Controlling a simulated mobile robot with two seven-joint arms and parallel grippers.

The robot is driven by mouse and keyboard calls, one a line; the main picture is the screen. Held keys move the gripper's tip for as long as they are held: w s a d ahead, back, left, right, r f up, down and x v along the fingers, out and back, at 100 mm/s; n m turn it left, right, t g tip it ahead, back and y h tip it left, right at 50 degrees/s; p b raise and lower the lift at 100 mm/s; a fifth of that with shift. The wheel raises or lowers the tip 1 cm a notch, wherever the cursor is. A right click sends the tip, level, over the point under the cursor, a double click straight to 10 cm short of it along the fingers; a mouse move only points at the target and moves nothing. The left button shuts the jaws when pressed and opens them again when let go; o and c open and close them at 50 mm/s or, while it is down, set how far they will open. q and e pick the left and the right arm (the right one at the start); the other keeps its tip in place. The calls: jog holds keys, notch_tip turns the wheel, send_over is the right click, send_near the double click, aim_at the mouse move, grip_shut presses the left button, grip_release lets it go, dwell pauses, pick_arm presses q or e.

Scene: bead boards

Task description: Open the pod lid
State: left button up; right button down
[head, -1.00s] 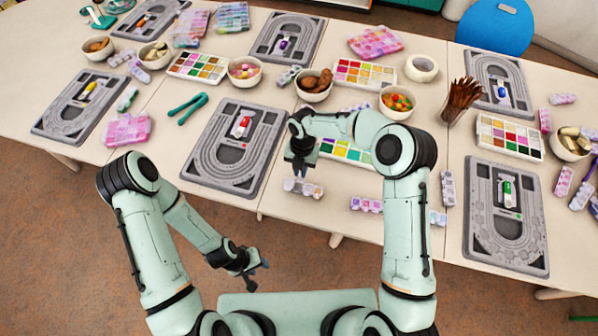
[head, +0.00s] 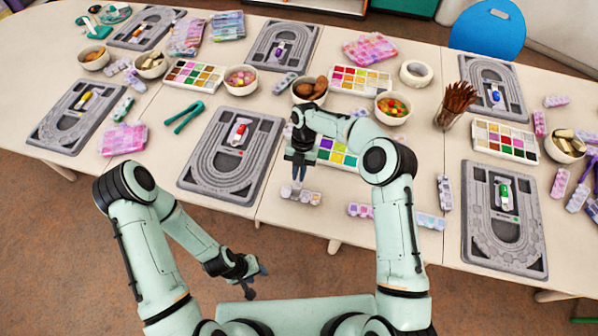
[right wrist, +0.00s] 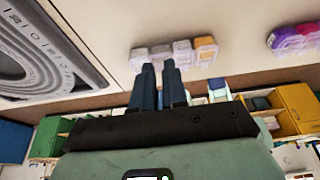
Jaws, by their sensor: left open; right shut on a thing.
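A strip of small pods (head: 306,197) lies near the table's front edge, below my right gripper in the head view. It also shows in the right wrist view (right wrist: 182,53), just beyond the fingertips, with an orange pod at its right end. My right gripper (head: 297,180) points down at the strip's left part. In the right wrist view its fingers (right wrist: 158,68) are close together and shut on the pod lid, which the fingers mostly hide. My left gripper (head: 257,279) is open and empty, low in front of the table.
A grey bead board (head: 187,178) lies left of the strip. A colour palette (head: 325,157) is behind my right arm. Other pod strips (head: 360,211) lie to the right. A bowl of brown pieces (head: 300,97) stands farther back.

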jog(key=c, duration=1.4)
grip_release()
jog(key=v, duration=1.3)
jog(key=shift+r, duration=0.2)
jog(key=shift+f, duration=0.1)
